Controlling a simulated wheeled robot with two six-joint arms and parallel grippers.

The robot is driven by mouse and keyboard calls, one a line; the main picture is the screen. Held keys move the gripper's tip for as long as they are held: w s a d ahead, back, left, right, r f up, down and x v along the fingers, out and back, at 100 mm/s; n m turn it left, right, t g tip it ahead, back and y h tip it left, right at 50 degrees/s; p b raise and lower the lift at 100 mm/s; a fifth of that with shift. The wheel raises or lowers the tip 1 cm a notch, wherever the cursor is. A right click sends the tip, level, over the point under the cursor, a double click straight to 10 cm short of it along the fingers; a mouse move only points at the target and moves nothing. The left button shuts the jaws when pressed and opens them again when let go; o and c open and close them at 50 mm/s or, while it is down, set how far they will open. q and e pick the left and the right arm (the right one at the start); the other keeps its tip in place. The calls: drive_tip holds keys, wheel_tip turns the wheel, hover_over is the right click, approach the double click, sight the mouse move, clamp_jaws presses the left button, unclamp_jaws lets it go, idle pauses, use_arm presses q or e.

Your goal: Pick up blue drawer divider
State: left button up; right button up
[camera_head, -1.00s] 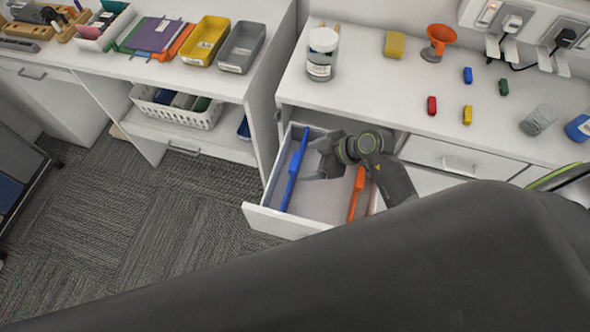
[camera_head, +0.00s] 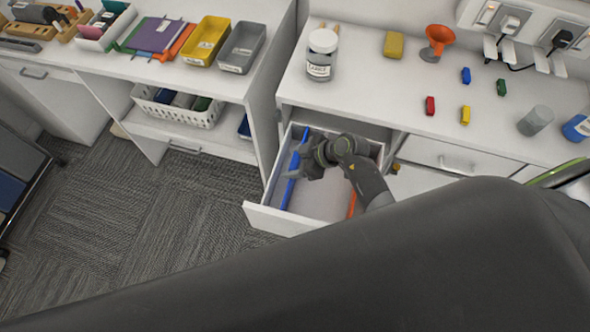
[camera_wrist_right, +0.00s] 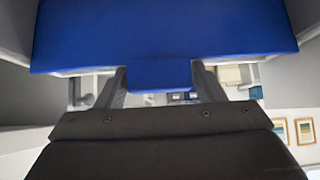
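The blue drawer divider (camera_head: 288,190) stands upright along the left part of the open drawer (camera_head: 269,217). My right gripper (camera_head: 297,165) is in the drawer at the divider's middle and hides part of it. In the right wrist view, the divider (camera_wrist_right: 165,35) fills the top, and its blue tab sits between my right fingertips (camera_wrist_right: 160,78). One finger is on each side of the tab, very close to it; the fingers look open, and firm contact is not clear. My left gripper is not in view.
An orange divider (camera_head: 352,204) stands at the drawer's right, partly behind my right arm. The drawer's middle floor is bare. My dark arm covers the foreground.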

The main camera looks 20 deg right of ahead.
drive_tip(key=c, duration=1)
drive_tip(key=shift+r, duration=0.15)
